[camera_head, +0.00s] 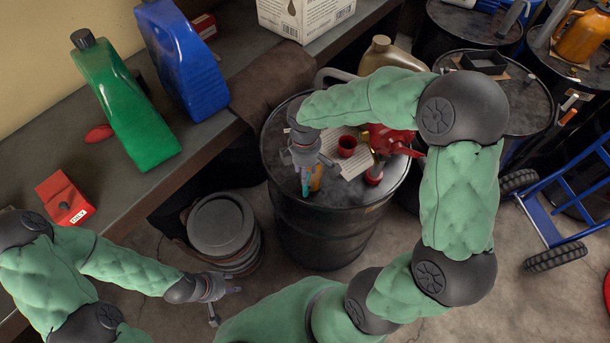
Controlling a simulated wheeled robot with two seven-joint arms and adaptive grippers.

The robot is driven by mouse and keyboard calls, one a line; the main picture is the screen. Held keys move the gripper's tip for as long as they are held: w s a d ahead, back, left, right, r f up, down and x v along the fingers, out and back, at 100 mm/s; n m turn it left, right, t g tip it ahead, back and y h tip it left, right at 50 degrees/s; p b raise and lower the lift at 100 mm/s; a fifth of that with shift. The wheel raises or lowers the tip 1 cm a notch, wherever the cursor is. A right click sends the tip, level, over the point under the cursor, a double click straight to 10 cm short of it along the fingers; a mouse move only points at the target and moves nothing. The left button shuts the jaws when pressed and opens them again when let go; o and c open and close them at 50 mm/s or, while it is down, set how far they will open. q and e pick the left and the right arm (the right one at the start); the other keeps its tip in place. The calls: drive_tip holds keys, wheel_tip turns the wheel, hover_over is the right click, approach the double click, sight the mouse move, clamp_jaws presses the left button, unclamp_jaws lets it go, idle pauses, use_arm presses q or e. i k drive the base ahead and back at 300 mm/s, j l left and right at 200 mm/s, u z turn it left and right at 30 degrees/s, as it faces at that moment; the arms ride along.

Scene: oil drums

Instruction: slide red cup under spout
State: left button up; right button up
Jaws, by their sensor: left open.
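A small red cup (347,146) stands on a printed sheet on top of the black drum (330,220). A red can (395,141) with brass-coloured parts is to its right, partly hidden by my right arm. A brass-coloured spout (376,160) seems to come off it, above a second small red container (373,177). My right gripper (305,180) points down over the drum's left side, left of the cup and apart from it; its fingers are too small to read. My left gripper (227,306) is open and empty, low and left of the drum.
An orange object (317,177) lies beside the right gripper. A workbench (200,150) on the left holds a green bottle (125,105) and a blue bottle (182,60). A lidded bucket (220,226) stands left of the drum. A blue hand truck (550,215) is at right.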

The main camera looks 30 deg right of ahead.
sight(347, 144)
drive_tip(key=z, duration=1.4)
